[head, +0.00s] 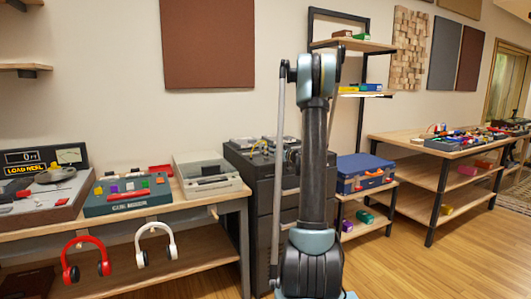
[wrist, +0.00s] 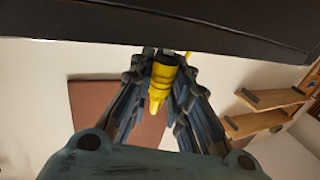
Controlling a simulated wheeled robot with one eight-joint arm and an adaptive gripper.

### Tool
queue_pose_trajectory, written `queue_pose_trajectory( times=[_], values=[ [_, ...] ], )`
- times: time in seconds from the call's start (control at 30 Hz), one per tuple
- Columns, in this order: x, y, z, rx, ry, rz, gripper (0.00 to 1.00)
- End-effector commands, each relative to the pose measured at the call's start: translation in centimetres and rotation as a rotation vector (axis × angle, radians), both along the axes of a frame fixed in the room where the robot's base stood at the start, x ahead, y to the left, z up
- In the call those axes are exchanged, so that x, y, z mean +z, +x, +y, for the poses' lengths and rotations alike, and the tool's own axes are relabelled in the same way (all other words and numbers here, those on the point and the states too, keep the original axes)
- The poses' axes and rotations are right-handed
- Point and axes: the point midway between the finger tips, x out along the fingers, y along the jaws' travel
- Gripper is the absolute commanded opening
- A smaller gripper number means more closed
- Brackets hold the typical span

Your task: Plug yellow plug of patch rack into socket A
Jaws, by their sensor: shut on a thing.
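My gripper (wrist: 163,75) is shut on a yellow plug (wrist: 160,88) in the wrist view, with a finger on each side of it. The plug's narrow tail points towards the camera and its front end faces a dark panel (wrist: 165,28) across the top of that view. I cannot tell whether the plug touches the panel or sits in a socket. In the head view the patch rack (head: 255,146) appears to sit on a dark cabinet, with a little yellow showing. Socket A's label cannot be read.
The dark drawer cabinet (head: 240,168) stands behind my arm. A blue case (head: 362,173) rests on a low shelf at right. Open floor (head: 400,262) lies at front right.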

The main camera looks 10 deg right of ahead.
Motion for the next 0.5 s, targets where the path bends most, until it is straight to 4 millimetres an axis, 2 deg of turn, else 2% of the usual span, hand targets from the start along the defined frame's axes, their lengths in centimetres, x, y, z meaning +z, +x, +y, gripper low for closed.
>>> queue_pose_trajectory(
  times=[0.33,0.37,0.4,0.43,0.5],
  values=[
    [-0.56,0.03,-0.01,0.000,0.000,0.000,0.00],
    [-0.55,0.03,-0.01,0.000,0.000,0.000,0.21],
    [-0.54,0.03,-0.01,0.000,0.000,0.000,0.30],
    [-0.54,0.03,-0.01,0.000,0.000,0.000,0.37],
    [-0.54,0.02,-0.01,0.000,0.000,0.000,0.40]
  ],
)
